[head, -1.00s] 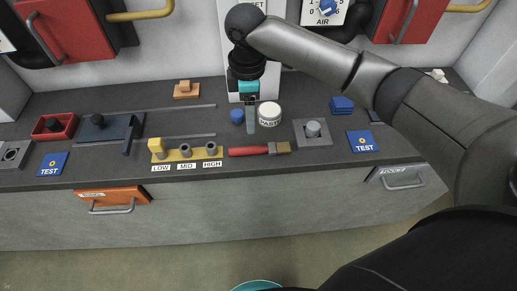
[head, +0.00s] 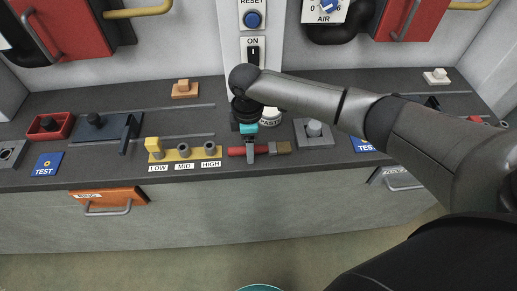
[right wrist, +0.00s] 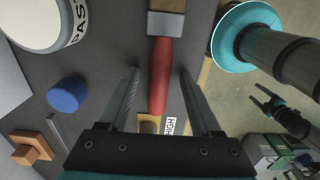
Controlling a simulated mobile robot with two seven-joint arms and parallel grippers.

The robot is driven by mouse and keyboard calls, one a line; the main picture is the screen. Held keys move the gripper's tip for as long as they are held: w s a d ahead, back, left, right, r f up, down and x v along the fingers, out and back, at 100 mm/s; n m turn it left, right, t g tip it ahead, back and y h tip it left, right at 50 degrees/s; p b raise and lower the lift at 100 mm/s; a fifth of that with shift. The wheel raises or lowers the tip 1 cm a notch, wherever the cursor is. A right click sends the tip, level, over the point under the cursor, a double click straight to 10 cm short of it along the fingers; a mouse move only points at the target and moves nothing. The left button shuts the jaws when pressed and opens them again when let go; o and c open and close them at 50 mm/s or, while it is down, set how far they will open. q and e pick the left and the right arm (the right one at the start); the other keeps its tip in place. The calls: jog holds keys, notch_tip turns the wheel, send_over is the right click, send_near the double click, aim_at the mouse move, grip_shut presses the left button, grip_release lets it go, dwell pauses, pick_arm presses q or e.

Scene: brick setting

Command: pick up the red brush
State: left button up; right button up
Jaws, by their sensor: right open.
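The red brush lies on the dark counter near its front edge, its red handle (head: 235,151) to the left and its tan bristles (head: 284,147) to the right. My right gripper (head: 250,152) is over the handle, hiding part of it. In the right wrist view the red handle (right wrist: 160,75) runs between the two fingers of my open right gripper (right wrist: 159,72), with a gap on each side. The brush's metal band (right wrist: 165,24) shows at the top there. My left gripper (right wrist: 265,97) is small at the right of the right wrist view, its fingers apart, away from the brush.
A yellow peg block (head: 184,153) with LOW, MID and HIGH labels stands just left of the brush. A grey block with a knob (head: 314,133) is to the right. The white paste jar (right wrist: 45,20) and a blue cap (right wrist: 67,94) are close behind. An orange drawer (head: 110,196) is below.

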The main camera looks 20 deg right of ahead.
jog(key=shift+c, duration=0.4)
jog(key=shift+r, duration=0.1)
grip_shut()
